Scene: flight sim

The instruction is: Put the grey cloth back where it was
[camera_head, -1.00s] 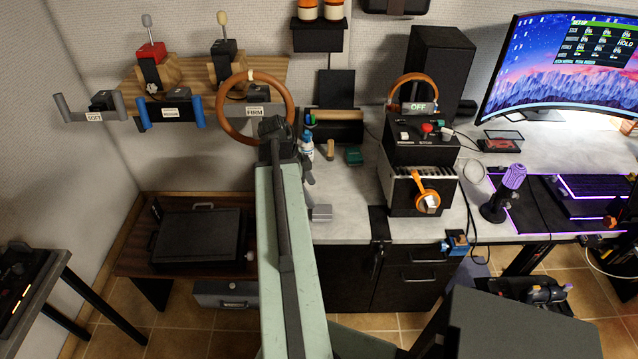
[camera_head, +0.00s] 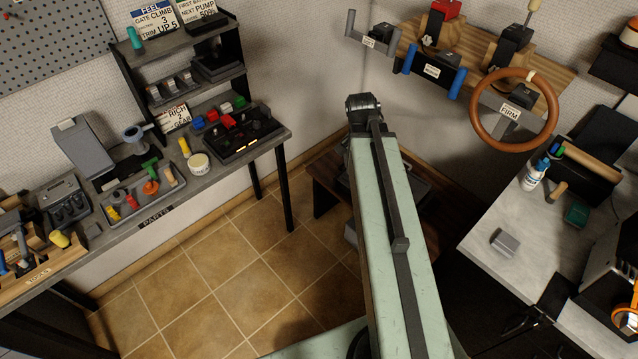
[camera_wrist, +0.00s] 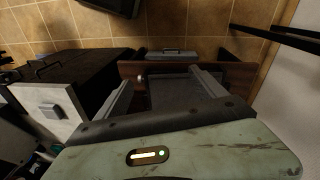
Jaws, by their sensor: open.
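A small grey folded piece (camera_head: 505,242), which looks like the grey cloth, lies on the pale countertop (camera_head: 478,238) at the right. A small grey piece also shows on the pale counter in the wrist view (camera_wrist: 50,110), but I cannot tell for sure that it is the same one. My gripper (camera_wrist: 163,88) is open, its two fingers apart with nothing held between them. It hangs above the low wooden bench, left of the countertop and away from the grey piece. In the head view my arm hides the fingers.
The low wooden bench (camera_head: 325,190) carries a dark case (camera_wrist: 180,92). A grey box (camera_wrist: 172,53) stands on the tiled floor. A parts bench (camera_head: 222,155) stands at the left. Open floor lies between the benches.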

